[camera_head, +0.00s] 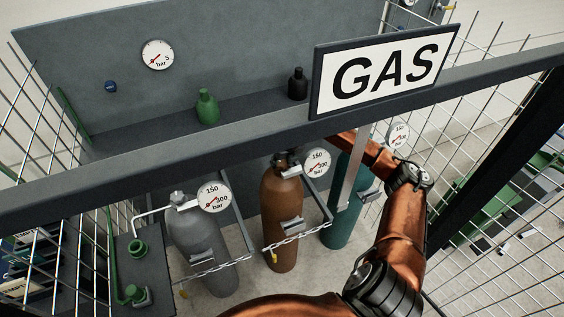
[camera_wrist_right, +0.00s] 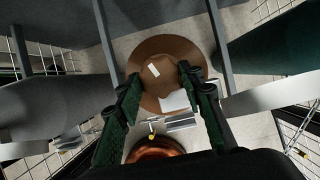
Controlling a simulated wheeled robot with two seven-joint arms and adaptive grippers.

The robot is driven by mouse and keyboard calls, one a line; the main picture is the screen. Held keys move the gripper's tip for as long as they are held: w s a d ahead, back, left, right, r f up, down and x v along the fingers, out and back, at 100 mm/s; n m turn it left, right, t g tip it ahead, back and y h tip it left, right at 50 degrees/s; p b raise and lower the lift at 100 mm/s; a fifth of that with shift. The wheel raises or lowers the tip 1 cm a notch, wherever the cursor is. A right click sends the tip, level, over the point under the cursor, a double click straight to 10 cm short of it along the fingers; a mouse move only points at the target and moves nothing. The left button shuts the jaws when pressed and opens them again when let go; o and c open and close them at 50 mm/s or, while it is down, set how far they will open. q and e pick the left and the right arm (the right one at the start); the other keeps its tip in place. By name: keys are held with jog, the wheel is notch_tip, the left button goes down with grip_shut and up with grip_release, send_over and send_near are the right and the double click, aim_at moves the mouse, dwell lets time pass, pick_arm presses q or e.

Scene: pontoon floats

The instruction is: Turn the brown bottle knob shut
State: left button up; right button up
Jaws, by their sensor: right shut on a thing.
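The brown bottle (camera_head: 282,215) stands upright in the middle of the rack in the camera_head view, behind a chain. My right arm reaches over from the right, and my right gripper (camera_head: 287,160) is at the bottle's top, partly hidden by the dark beam. In the right wrist view, the brown bottle (camera_wrist_right: 182,48) is seen from above. The two green-black fingers of my right gripper (camera_wrist_right: 160,76) stand on either side of the brown knob (camera_wrist_right: 158,82) and are shut on it. Its turn position cannot be read. My left gripper is not in view.
A grey bottle (camera_head: 200,240) stands to the left and a teal bottle (camera_head: 343,215) to the right, close by. The dark beam (camera_head: 230,140) with the GAS sign (camera_head: 385,70) crosses in front. A pressure gauge (camera_head: 317,161) sits right beside the brown bottle's top.

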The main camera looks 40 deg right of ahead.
jog(key=shift+w+a+m+g+h+b, duration=0.15)
jog(key=shift+m+h+b, duration=0.2)
jog(key=shift+m, duration=0.75)
jog(key=shift+d+m+g+h+b, duration=0.15)
jog(key=shift+m+h, duration=0.3)
jog(key=shift+m, duration=0.65)
jog(key=shift+a+r, duration=0.1)
jog(key=o, duration=1.2)
jog(key=shift+c, duration=0.2)
jog(key=v, duration=1.2)
jog(key=shift+w, duration=0.1)
